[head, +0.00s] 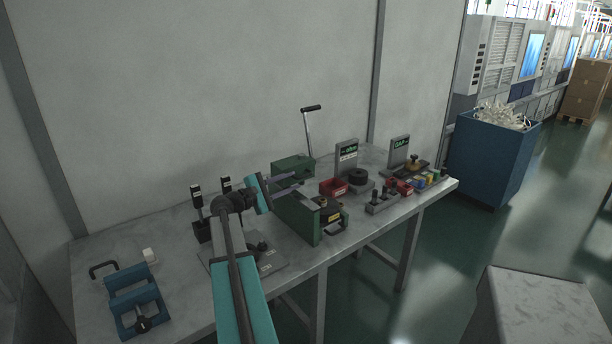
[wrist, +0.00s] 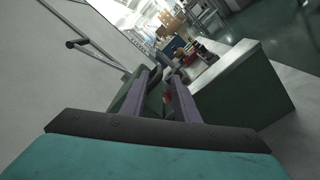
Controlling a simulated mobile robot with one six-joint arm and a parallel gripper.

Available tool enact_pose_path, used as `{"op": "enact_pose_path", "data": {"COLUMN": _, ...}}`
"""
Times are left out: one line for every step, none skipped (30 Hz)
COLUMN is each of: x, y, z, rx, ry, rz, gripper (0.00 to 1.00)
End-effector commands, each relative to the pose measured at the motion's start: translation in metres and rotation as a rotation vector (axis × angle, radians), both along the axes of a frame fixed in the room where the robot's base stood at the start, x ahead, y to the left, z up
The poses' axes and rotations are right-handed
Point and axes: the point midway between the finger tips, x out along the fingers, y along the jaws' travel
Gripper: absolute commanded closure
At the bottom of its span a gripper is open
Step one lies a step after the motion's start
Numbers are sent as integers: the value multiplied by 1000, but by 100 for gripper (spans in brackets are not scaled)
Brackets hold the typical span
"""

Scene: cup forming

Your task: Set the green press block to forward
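The green press stands on the bench in the head view, with a tall green body plate (head: 297,216) at the front and a smaller green upper block (head: 293,167) behind it. A lever with a black grip (head: 311,108) rises above that block. My gripper (head: 300,181) reaches in from the left, its two purple-grey fingers apart, between the upper block and the front plate. In the wrist view my gripper (wrist: 164,74) is open with a gap between the fingers. The lever (wrist: 95,50) is at upper left and a large green face (wrist: 250,95) is at right. Contact cannot be told.
A blue clamp fixture (head: 134,299) is at the bench's left end. A blue bin (head: 490,157) stands beyond the bench. Left-front bench has bare room.

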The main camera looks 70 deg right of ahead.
Motion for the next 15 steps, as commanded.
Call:
{"op": "enact_pose_path", "data": {"x": -4, "y": -8, "z": 1, "rx": 0, "ry": 0, "rz": -1, "gripper": 72}}
{"op": "enact_pose_path", "data": {"x": -6, "y": -12, "z": 1, "rx": 0, "ry": 0, "rz": -1, "gripper": 72}}
{"op": "enact_pose_path", "data": {"x": -10, "y": -17, "z": 1, "rx": 0, "ry": 0, "rz": -1, "gripper": 72}}
{"op": "enact_pose_path", "data": {"x": -12, "y": -20, "z": 1, "rx": 0, "ry": 1, "rz": -2, "gripper": 72}}
{"op": "enact_pose_path", "data": {"x": -14, "y": -24, "z": 1, "rx": 0, "ry": 1, "rz": -2, "gripper": 72}}
{"op": "enact_pose_path", "data": {"x": -17, "y": -29, "z": 2, "rx": 0, "ry": 1, "rz": -1, "gripper": 72}}
{"op": "enact_pose_path", "data": {"x": -19, "y": -33, "z": 2, "rx": 0, "ry": 1, "rz": -1, "gripper": 72}}
{"op": "enact_pose_path", "data": {"x": -21, "y": -36, "z": 2, "rx": 0, "ry": 1, "rz": -1, "gripper": 72}}
{"op": "enact_pose_path", "data": {"x": -24, "y": -40, "z": 2, "rx": 0, "ry": 1, "rz": -2, "gripper": 72}}
{"op": "enact_pose_path", "data": {"x": -26, "y": -43, "z": 2, "rx": 0, "ry": 1, "rz": -2, "gripper": 72}}
{"op": "enact_pose_path", "data": {"x": -27, "y": -46, "z": 2, "rx": 0, "ry": 1, "rz": -2, "gripper": 72}}
{"op": "enact_pose_path", "data": {"x": -29, "y": -50, "z": 2, "rx": 0, "ry": 1, "rz": -1, "gripper": 72}}
{"op": "enact_pose_path", "data": {"x": -31, "y": -52, "z": 1, "rx": 0, "ry": 1, "rz": -1, "gripper": 72}}
{"op": "enact_pose_path", "data": {"x": -32, "y": -54, "z": 1, "rx": 0, "ry": 1, "rz": -1, "gripper": 72}}
{"op": "enact_pose_path", "data": {"x": -34, "y": -56, "z": 1, "rx": 0, "ry": 1, "rz": -1, "gripper": 72}}
